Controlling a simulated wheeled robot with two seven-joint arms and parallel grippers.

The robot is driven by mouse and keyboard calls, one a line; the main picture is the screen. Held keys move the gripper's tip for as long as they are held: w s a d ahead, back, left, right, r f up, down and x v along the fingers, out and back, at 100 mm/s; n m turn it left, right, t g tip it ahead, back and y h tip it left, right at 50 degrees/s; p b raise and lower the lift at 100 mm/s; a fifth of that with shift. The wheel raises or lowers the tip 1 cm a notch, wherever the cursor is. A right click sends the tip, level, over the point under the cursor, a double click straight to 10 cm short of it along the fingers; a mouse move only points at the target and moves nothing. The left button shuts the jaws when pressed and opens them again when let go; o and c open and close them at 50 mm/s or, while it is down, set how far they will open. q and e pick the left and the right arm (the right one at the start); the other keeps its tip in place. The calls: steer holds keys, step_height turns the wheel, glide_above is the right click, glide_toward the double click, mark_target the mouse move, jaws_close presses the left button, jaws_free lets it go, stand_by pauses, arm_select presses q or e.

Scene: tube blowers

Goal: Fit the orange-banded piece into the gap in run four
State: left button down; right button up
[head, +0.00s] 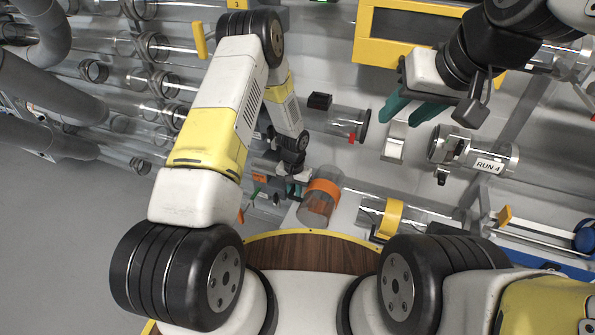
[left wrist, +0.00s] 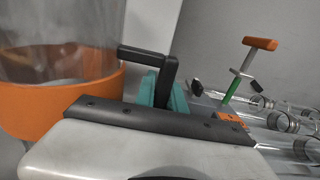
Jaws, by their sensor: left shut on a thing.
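The orange-banded piece (head: 321,198) is a clear tube with a wide orange band, at the lower middle of the head view. Its band (left wrist: 70,103) fills the left of the left wrist view. My left gripper (head: 293,187) is beside it, shut on it; its teal fingertips (left wrist: 165,92) are at a black handle, partly hidden. The gap in run four lies between a clear tube end with a black flange (head: 365,126) and the RUN 4 collar (head: 485,160); a pale bracket (head: 394,142) stands in it. My right gripper (head: 411,108) is open and empty above the gap.
Below the gap, a clear tube with a yellow band (head: 389,218) lies near a wood-topped surface (head: 310,252). A yellow-framed panel (head: 410,45) is above my right gripper. Several clear tube runs (head: 150,80) and thick grey pipes (head: 55,95) fill the left.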

arm_select(q)
steer(key=c, duration=1.4)
jaws_free()
steer(key=shift+f, duration=0.1)
step_height(320, 180, up, 12)
steer(key=shift+r, duration=0.1)
steer(key=s+a+r+n+t, duration=0.1)
steer(key=s+a+r, duration=0.1)
steer(key=r, duration=0.6)
steer(key=s+a+r+t, duration=0.1)
steer(key=s+a+r, duration=0.1)
steer(key=r, duration=0.7)
steer(key=s+a+r+n+t, duration=0.1)
steer(key=s+a+r, duration=0.1)
steer(key=r, duration=0.6)
steer(key=s+a+r+t+h, duration=0.1)
steer(key=s+r, duration=0.5)
steer(key=s, duration=0.3)
steer(key=s+a+r+n+t+h, duration=0.1)
steer(key=s+r+t, duration=0.1)
steer(key=s+r, duration=0.4)
steer(key=s, duration=0.3)
steer(key=shift+s+a+r, duration=0.15)
steer(key=shift+s, duration=0.15)
